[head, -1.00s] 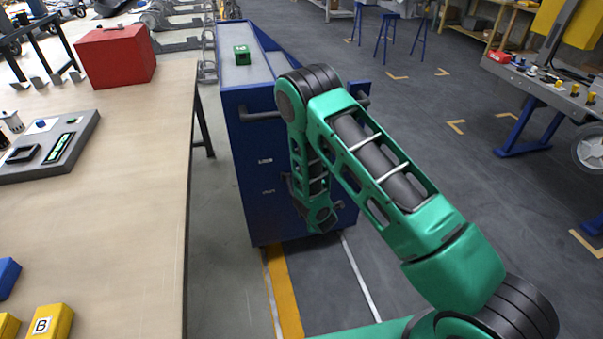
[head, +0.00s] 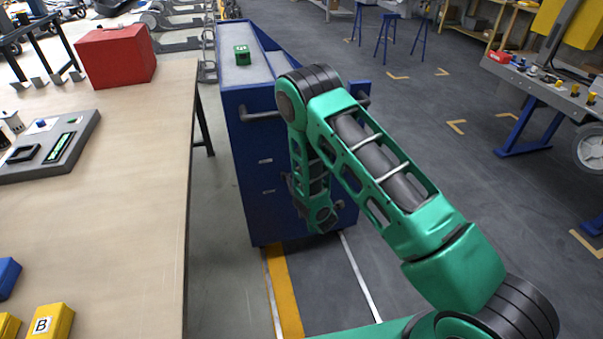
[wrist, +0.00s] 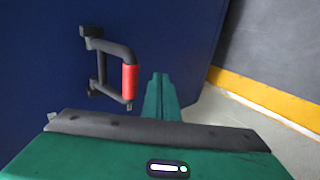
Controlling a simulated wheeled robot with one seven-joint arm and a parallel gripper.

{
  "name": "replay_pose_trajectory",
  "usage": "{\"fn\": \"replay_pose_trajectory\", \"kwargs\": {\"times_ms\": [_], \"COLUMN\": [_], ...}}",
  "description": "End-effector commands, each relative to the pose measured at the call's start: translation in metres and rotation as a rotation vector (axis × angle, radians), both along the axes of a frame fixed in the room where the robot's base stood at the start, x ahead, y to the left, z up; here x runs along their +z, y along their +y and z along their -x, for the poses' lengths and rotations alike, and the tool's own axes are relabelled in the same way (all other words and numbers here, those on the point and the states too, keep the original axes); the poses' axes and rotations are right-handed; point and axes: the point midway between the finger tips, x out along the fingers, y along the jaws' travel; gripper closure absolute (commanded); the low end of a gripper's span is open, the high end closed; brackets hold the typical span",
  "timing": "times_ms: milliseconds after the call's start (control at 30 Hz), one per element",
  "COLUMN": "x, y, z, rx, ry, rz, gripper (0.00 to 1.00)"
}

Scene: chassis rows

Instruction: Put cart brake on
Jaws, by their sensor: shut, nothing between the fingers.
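The blue cart (head: 245,190) stands on the floor beyond the right end of the table. In the wrist view, its dark blue panel (wrist: 50,60) carries a black bracket-shaped lever (wrist: 102,62) with a red grip (wrist: 130,82), which I take for the brake. My gripper (wrist: 160,80) is shut and empty. Its green fingers appear just right of the red grip, with a small gap in the picture; I cannot tell their depth difference. In the head view, my arm covers part of the cart's front, and the lever and fingertips cannot be made out.
A black handle (head: 262,115) sticks out of the cart's upper front. A green block (head: 242,55) sits on the cart top. The wooden table (head: 130,200) is at the left, with a red box (head: 115,55).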

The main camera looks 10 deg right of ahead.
Motion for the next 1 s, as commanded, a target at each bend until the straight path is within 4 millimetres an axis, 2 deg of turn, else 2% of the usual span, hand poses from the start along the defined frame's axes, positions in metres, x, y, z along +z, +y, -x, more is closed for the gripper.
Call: {"fn": "replay_pose_trajectory", "kwargs": {"times_ms": [533,1000], "x": [0.015,0.018], "y": [0.000,0.000], "z": [0.000,0.004], "rx": [0.000,0.000], "ry": [0.000,0.001], "rz": [0.000,0.000], "gripper": [1.00,1.00]}}
